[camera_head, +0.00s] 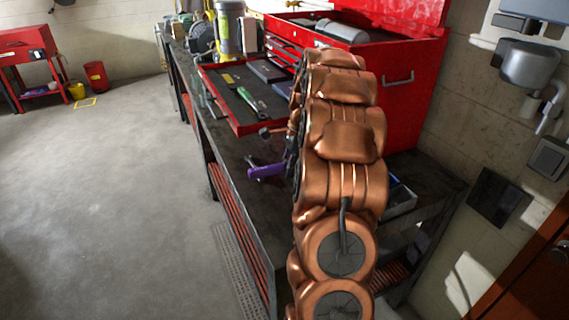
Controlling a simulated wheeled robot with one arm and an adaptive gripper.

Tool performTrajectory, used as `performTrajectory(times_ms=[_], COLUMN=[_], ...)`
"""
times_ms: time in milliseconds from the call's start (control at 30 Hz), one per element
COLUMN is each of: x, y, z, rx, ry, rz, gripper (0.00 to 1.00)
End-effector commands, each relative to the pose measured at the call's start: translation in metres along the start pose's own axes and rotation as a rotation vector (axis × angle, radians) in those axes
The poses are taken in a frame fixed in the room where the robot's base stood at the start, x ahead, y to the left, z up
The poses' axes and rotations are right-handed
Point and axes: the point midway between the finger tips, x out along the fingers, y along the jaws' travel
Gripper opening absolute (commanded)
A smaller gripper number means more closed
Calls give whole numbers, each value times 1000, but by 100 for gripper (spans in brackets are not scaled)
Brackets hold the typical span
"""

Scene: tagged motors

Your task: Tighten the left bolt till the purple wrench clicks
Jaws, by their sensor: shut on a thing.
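The purple wrench (267,171) is over the dark workbench, in front of the open red drawer. Its purple handle points left in the picture. Its right end runs behind my copper arm. My gripper (289,163) shows only as a dark part at the left edge of the arm. It is shut on the purple wrench; the fingertips are mostly hidden. I cannot make out the left bolt or the motor it belongs to; my arm covers that part of the bench.
The workbench (240,190) runs away toward the back. A red tool chest (410,100) stands on it, with an open drawer (249,127) holding tools. A grey tray (400,203) lies right of my arm. The floor (110,200) at left is clear.

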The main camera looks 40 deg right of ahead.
Motion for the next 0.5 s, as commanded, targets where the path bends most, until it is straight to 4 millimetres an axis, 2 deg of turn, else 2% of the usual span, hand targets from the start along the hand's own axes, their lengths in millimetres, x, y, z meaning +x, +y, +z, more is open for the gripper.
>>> performTrajectory(times_ms=[267, 500], x=[23, 23], y=[0, 20], z=[-5, -8], rx=[0, -166], ry=[-1, -2], rz=[1, 34], gripper=[0, 0])
